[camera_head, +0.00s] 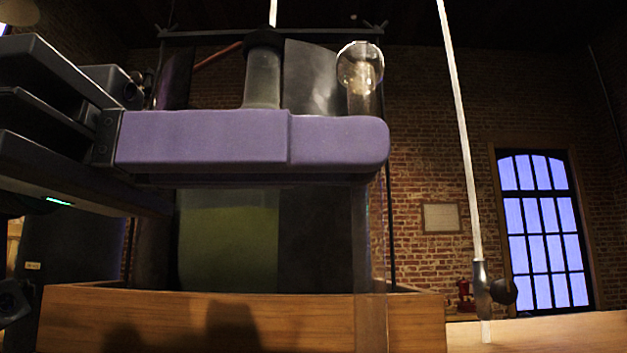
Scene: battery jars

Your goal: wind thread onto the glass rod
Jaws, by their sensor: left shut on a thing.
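My left gripper (340,145) comes in from the left with purple-grey fingers and is shut on the glass rod. The rod is clear and upright, with a round glass ball (360,68) at its top showing above the fingers. Its lower shaft (370,318) shows below them, in front of a wooden box. The part between the fingers is hidden. I cannot make out any thread. My right gripper is not in view.
The wooden box (250,318) holds dark panels and a glass jar (228,240) with greenish contents behind my gripper. A thin pale pole (462,130) with a dark clamp (492,290) stands at the right. A brick wall and window (545,230) are behind.

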